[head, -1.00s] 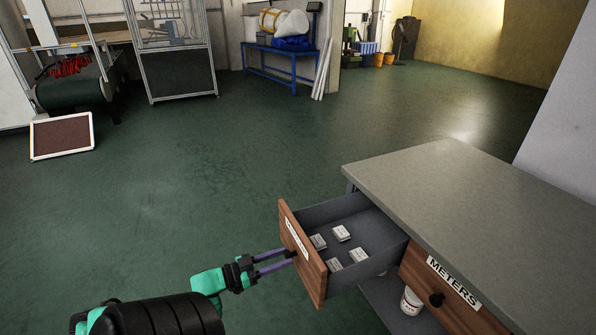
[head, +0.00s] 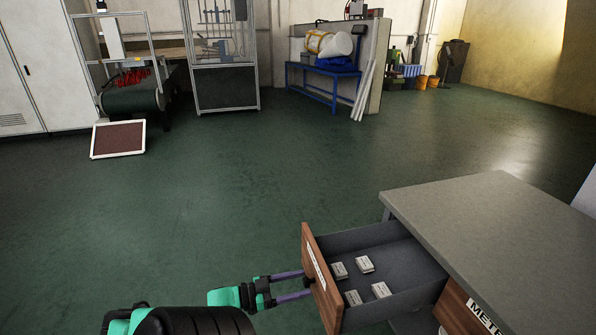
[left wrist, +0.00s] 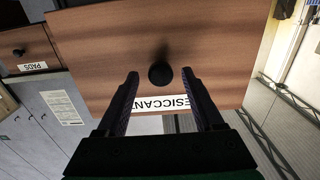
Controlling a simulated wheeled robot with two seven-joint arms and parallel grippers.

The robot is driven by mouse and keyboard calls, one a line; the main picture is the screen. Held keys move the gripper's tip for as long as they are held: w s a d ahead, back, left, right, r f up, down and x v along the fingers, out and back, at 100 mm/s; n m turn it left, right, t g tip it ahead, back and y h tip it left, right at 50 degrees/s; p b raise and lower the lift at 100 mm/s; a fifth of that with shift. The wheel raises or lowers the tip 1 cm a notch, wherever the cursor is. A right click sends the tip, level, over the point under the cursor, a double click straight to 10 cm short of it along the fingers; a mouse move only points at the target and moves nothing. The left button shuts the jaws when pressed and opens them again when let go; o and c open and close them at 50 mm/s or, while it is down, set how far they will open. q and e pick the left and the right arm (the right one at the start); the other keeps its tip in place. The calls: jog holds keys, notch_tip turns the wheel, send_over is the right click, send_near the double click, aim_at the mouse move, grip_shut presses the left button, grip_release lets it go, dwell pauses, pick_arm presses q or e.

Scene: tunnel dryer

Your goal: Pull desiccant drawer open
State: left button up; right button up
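The desiccant drawer (head: 392,285) is pulled out from the grey-topped cabinet, showing several small pale packets (head: 364,264) inside. Its wooden front (head: 322,262) carries a label partly readable as "ESICCANT" in the left wrist view (left wrist: 177,101). My left gripper (head: 307,284) is at this front from outside. In the left wrist view its two fingers stand on either side of the dark round knob (left wrist: 160,75), with a visible gap on each side. My right gripper is not in view.
The cabinet's grey top (head: 500,225) lies to the right, with a meters drawer (head: 463,312) below it. A "PADS" drawer (left wrist: 27,50) shows in the left wrist view. The green floor (head: 230,200) is clear left of the drawer.

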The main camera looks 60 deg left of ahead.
pick_arm(q)
jog(key=b+v, duration=0.1)
jog(key=v, duration=1.3)
jog(key=shift+s, duration=0.25)
jog(key=shift+a, duration=0.1)
